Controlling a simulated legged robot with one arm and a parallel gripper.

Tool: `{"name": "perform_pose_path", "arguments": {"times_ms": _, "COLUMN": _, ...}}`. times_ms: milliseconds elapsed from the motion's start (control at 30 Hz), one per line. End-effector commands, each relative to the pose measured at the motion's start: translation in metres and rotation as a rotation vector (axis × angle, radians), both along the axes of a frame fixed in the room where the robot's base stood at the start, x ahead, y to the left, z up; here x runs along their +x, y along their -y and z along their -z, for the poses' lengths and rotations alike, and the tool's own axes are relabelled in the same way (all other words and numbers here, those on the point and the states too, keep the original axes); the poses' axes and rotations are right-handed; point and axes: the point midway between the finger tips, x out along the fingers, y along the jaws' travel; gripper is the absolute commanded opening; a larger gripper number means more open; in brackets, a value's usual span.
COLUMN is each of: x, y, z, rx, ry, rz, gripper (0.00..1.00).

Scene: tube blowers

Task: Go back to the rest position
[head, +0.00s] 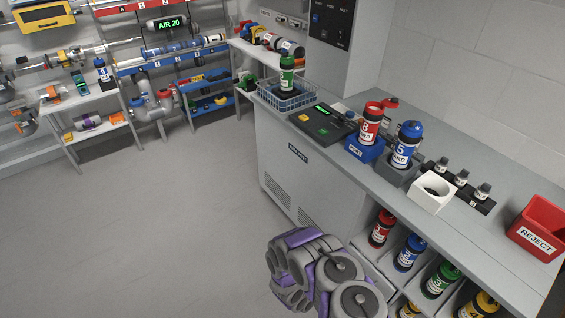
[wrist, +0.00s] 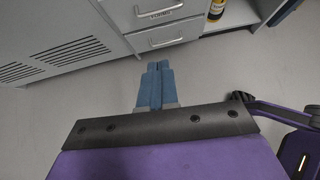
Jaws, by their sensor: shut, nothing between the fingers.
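My gripper (wrist: 154,68) shows in the wrist view with its two blue fingers together and nothing between them. It points at the grey floor in front of the counter's white drawers (wrist: 162,22). In the head view my arm is folded low in front of the counter, and I cannot make out the fingers there. On the counter (head: 462,223) a red canister (head: 369,128) stands in a blue holder and a blue canister (head: 405,150) stands in a grey holder. A green canister (head: 287,73) stands in a wire basket (head: 290,100).
A white block with a hole (head: 432,193), a row of small dark-capped bottles (head: 461,178) and a red REJECT bin (head: 540,229) are on the counter. Coloured canisters (head: 381,229) fill cubbies below. Shelves with tubes line the back left. The floor (head: 150,230) at left is clear.

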Motion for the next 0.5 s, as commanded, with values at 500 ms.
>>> {"name": "perform_pose_path", "arguments": {"times_ms": 500, "x": 0.052, "y": 0.064, "z": -0.141, "rx": -0.108, "ry": 0.205, "rz": 0.269, "gripper": 0.0}}
